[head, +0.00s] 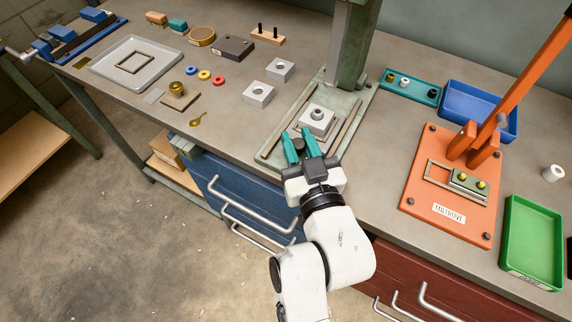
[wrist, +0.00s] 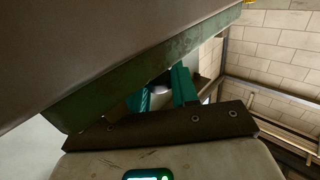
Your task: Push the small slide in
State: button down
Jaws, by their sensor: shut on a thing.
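The small slide (head: 329,133) is a grey plate lying between two brown rails on the pale green press base (head: 270,152). A grey block (head: 317,117) with a round hole sits on it. My gripper (head: 301,143) is at the front end of the slide, with its teal fingers apart around something small. In the wrist view, a pale rounded piece (wrist: 160,92) shows between the fingers, and my gripper (wrist: 164,88) is shut on it. I take this for the slide's front knob; the fingers hide most of it.
The green press column (head: 350,45) rises behind the slide. Two loose grey blocks (head: 258,93) stand left of the base. An orange lever press (head: 446,205), a blue tray (head: 478,108) and a green tray (head: 533,235) are to the right. Drawer handles stick out below the bench edge.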

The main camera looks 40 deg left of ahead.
jog(key=shift+w+a+r, duration=0.15)
jog(key=shift+w+r, duration=0.15)
jog(key=shift+w, duration=0.45)
jog(key=c, duration=1.1)
grip_release()
jog(key=shift+o, duration=0.7)
jog(key=shift+f, duration=0.1)
jog(key=shift+s, duration=0.1)
jog(key=shift+s+d+f, duration=0.1)
jog(key=shift+d, duration=0.15)
jog(key=b+v, duration=0.2)
jog(key=v, duration=0.8)
